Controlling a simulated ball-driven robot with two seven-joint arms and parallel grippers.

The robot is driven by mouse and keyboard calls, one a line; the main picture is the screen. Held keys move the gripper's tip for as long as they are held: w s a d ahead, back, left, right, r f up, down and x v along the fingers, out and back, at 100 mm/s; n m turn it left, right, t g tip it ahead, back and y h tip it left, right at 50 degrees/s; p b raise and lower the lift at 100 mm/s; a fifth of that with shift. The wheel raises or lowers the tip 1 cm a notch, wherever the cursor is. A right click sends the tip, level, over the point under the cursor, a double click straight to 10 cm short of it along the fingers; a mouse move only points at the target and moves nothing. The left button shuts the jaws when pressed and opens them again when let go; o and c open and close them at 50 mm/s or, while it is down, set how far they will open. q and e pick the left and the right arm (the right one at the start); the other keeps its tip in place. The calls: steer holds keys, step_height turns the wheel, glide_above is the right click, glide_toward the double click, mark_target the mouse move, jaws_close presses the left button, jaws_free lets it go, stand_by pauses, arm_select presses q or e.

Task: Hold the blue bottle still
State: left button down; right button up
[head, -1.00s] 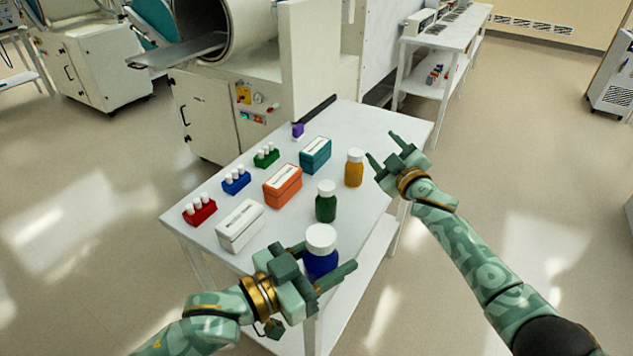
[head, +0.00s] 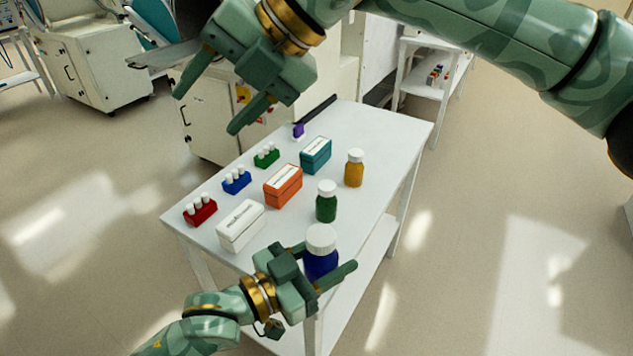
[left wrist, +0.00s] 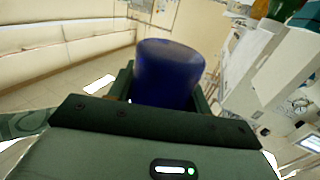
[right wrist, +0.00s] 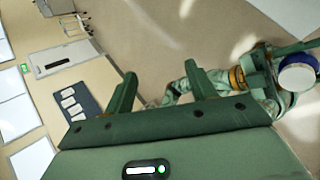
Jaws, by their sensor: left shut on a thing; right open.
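The blue bottle (head: 320,265) with a white cap is upright at the table's near end. My left gripper (head: 326,260) is shut on its body, one finger on each side. In the left wrist view the dark blue bottle (left wrist: 168,75) stands between the fingers. The right wrist view shows its white cap (right wrist: 298,72) at the right edge. In the head view I cannot tell whether its base touches the table. My right gripper (head: 206,111) is open and empty, raised high at the upper left, away from the bottle.
The white table (head: 375,125) holds a green bottle (head: 326,203), an amber bottle (head: 354,170), white (head: 240,228), orange (head: 283,188) and teal (head: 316,156) boxes, and red (head: 200,213), blue (head: 236,182) and green (head: 266,157) vial racks. The table's far right is clear.

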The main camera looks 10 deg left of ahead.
steer(key=s+d+f+m+t+h, duration=0.1)
steer(key=d+f+m+h, duration=0.2)
steer(key=d+f+h, duration=0.35)
steer(key=m+h, duration=0.3)
steer(key=m, duration=0.1)
glide_above(317, 235)
steer(key=f, duration=0.3)
steer(key=shift+w+a+t+y, duration=0.15)
steer(key=shift+w+t+y, duration=0.1)
steer(key=shift+w+t, duration=0.05)
steer(key=shift+s+d+f, duration=0.1)
steer(key=shift+s+d, duration=0.1)
steer(key=shift+s, duration=0.1)
steer(key=shift+m, duration=0.3)
step_height(317, 235, down, 8)
steer(key=shift+r, duration=0.15)
